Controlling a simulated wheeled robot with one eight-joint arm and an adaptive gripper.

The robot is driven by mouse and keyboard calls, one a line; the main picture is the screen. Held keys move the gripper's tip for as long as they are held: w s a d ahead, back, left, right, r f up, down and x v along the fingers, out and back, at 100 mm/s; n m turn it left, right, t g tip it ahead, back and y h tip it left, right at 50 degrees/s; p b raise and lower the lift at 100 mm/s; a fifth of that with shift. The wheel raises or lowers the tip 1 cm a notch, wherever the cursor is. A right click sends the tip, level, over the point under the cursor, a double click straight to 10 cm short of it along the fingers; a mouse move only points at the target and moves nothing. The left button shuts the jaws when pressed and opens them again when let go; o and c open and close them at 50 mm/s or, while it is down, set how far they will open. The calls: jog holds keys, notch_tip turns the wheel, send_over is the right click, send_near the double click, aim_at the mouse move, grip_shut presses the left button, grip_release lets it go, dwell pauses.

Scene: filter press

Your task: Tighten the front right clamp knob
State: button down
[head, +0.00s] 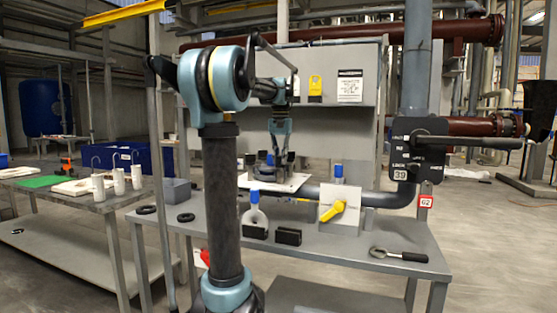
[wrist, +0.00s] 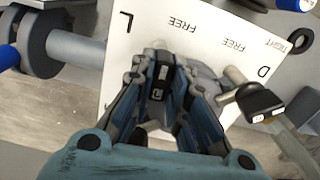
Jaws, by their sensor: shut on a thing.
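A white plate (head: 298,184) lies around a dark clamp assembly on the bench. In the wrist view the same plate (wrist: 118,70) carries the upside-down words FREE and TIGHT and the letters L and D. My gripper (head: 279,158) points down over the plate. In the wrist view my gripper (wrist: 164,66) is shut on a dark knob (wrist: 158,84), mostly hidden between its fingers. A second black knob (wrist: 260,102) stands just right of the fingers, apart from them. I cannot tell from the labels which knob is front right.
A grey pipe (head: 385,195) runs across the bench behind a yellow-handled valve (head: 333,211). Black blocks (head: 288,237) and a wrench (head: 399,254) lie on the bench (head: 350,255). A grey flange (wrist: 37,45) is close left of the plate.

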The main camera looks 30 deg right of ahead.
jog(key=n, duration=0.4)
jog(key=shift+w+n, duration=0.15)
jog(key=shift+n, duration=2.05)
jog(key=c, duration=1.6)
grip_release()
jog(key=shift+o, duration=0.2)
jog(key=shift+r, duration=0.1)
notch_tip(320, 180, up, 12)
jog(key=shift+a+f, duration=0.1)
jog(key=shift+f, duration=0.1)
